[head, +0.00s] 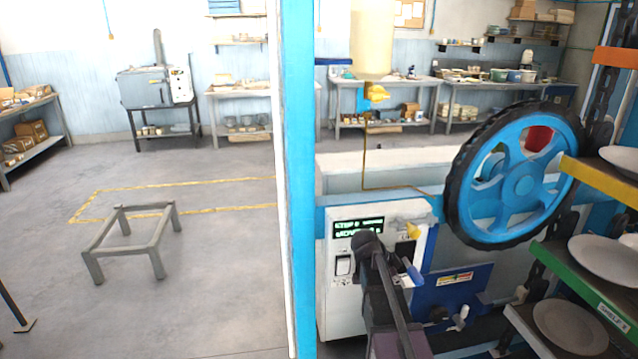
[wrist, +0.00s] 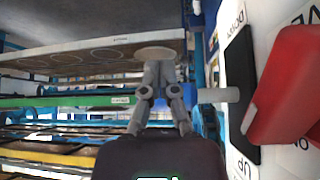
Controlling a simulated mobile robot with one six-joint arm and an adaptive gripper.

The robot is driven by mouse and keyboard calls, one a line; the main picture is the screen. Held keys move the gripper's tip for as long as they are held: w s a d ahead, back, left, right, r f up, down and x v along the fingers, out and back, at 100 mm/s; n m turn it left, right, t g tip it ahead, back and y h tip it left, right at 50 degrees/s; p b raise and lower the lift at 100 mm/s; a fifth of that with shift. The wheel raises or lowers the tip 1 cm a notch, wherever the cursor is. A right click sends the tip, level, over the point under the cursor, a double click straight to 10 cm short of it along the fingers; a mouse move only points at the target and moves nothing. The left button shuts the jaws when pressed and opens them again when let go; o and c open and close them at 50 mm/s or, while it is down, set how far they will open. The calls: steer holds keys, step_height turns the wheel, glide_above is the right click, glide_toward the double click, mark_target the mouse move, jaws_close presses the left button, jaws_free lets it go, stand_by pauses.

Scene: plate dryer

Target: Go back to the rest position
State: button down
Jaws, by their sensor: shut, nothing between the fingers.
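My gripper (wrist: 158,70) shows in the wrist view with its two grey fingers together and nothing between them. A pale oval disc (wrist: 155,53) appears just beyond the fingertips; I cannot tell whether they touch it. A white control panel with a black strip (wrist: 240,95) and a large red part (wrist: 285,90) is close on the right, beside the fingers. In the head view my dark arm stands in front of the white control box (head: 340,285) with its lit green display (head: 358,227). The fingers cannot be made out clearly there.
A blue wheel with a black rim (head: 520,175) stands right of the control box. Shelves with plates (head: 570,328) are at the far right, the green-edged one (head: 585,285) among them. A blue post (head: 299,180) stands left. Open floor and a low grey frame (head: 130,240) lie beyond it.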

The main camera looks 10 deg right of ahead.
steer(key=s+a+f+n+y+p, duration=0.1)
steer(key=s+a+n+y+p, duration=0.1)
steer(key=s+a+n+y, duration=0.5)
steer(key=shift+s+a+f+n+t, duration=0.25)
steer(key=shift+s+a+n, duration=3)
steer(key=shift+a+n, duration=2.25)
steer(key=shift+d+n, duration=0.4)
steer(key=shift+d, duration=0.05)
